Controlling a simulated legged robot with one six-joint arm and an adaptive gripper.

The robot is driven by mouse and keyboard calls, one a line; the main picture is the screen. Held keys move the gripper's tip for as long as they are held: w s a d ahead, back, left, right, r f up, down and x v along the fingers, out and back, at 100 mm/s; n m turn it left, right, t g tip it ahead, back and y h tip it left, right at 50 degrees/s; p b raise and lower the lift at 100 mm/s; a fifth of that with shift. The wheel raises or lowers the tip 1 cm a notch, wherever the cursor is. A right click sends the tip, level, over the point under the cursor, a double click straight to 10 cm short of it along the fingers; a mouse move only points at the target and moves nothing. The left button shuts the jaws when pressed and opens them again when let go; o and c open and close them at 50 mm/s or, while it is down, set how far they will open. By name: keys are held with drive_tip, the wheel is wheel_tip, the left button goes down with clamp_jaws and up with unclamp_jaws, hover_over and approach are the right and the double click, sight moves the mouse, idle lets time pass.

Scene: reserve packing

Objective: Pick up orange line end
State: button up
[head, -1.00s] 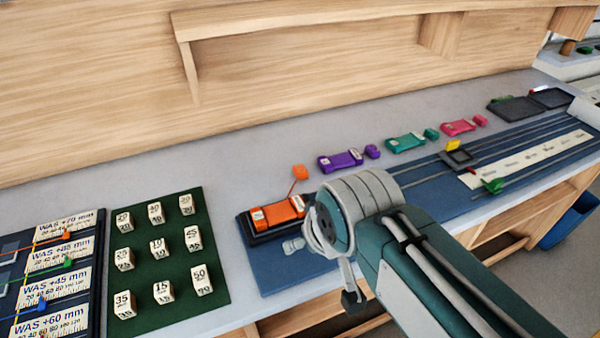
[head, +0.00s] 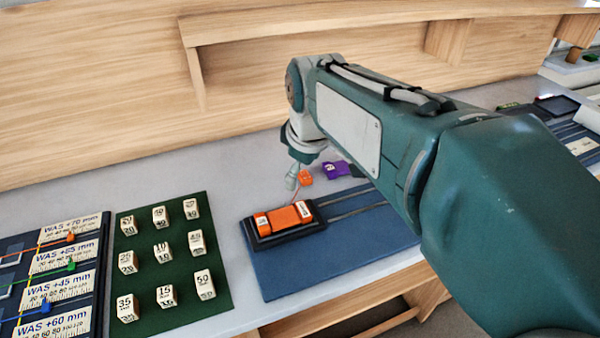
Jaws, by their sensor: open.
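The orange line end (head: 305,177) is a small orange block on the grey bench, behind the orange pack. A thin orange line runs from it to the orange pack (head: 284,218), which sits on a black cradle (head: 262,241) on the blue mat. My gripper (head: 292,181) points down just left of the line end, close to it. Its jaws are open, and nothing shows between them. The fingertips are small in the picture, and I cannot tell whether they touch the block.
A purple pack (head: 335,169) lies just right of the line end. My arm hides the bench farther right. A green mat (head: 215,292) with several numbered blocks and a board of labelled scales (head: 103,240) are at left. A wooden shelf (head: 330,31) overhangs the back.

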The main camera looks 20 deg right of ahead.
drive_tip(key=w+d+f+n+g, duration=0.2)
drive_tip(key=w+d+n, duration=0.25)
drive_tip(key=w, duration=0.55)
drive_tip(key=n+g, duration=0.1)
drive_tip(key=n, duration=0.6)
hover_over(302, 174)
drive_tip(key=shift+m, duration=0.25)
drive_tip(key=f, duration=1.1)
drive_tip(key=shift+w+d+f, duration=0.2)
drive_tip(key=shift+d+f, duration=0.1)
drive_tip(key=shift+f, duration=0.05)
drive_tip(key=shift+s+a+f, duration=0.15)
drive_tip(key=shift+f, duration=1.25)
drive_tip(key=shift+s+a+f, duration=0.15)
drive_tip(key=shift+f, duration=1.2)
drive_tip(key=c, duration=1.1)
